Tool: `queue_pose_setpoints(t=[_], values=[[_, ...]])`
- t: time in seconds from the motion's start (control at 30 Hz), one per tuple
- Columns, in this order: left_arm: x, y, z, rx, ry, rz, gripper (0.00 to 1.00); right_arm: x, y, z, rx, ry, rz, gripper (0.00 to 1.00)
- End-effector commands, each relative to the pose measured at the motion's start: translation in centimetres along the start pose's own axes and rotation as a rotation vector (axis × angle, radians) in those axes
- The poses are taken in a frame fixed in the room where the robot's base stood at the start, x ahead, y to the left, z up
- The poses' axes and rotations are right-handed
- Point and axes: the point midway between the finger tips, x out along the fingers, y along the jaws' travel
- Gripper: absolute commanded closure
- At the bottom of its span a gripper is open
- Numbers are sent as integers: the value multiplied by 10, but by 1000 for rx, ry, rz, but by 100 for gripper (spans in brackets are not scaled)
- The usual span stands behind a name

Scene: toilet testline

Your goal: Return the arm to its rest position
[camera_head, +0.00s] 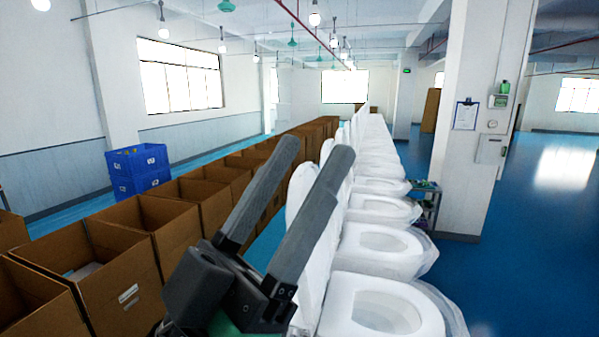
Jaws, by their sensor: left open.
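My left gripper (315,157) is in the lower middle of the head view. Its two long grey fingers are spread apart and point up and away from me, with nothing between them. It is raised in front of the row of cardboard boxes and the row of white toilets (381,312), and covers part of both. Whether it touches anything is not clear, but it looks clear of them. My right gripper is not in view.
Open cardboard boxes (128,285) run in a row along the left. Several wrapped white toilets run along the right of them. Blue crates (138,170) are stacked near the left wall. A white pillar (470,120) stands at right, with open blue floor (540,240) beyond.

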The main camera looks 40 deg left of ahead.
Motion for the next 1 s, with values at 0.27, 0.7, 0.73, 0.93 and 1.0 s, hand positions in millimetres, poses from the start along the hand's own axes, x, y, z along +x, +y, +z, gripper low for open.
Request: queue_pose_setpoints(t=[0.27, 0.7, 0.73, 0.93, 1.0], values=[[15, -2, -13, 6, -2, -4, 44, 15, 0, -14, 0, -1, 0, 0], [42, -2, -37, 9, -3, -5, 44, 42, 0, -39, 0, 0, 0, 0], [42, -2, -37, 9, -3, -5, 44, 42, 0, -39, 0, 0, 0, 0], [42, -2, -37, 9, -3, -5, 44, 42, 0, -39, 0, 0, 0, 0], [42, -2, -37, 9, -3, -5, 44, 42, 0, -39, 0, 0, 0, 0]])
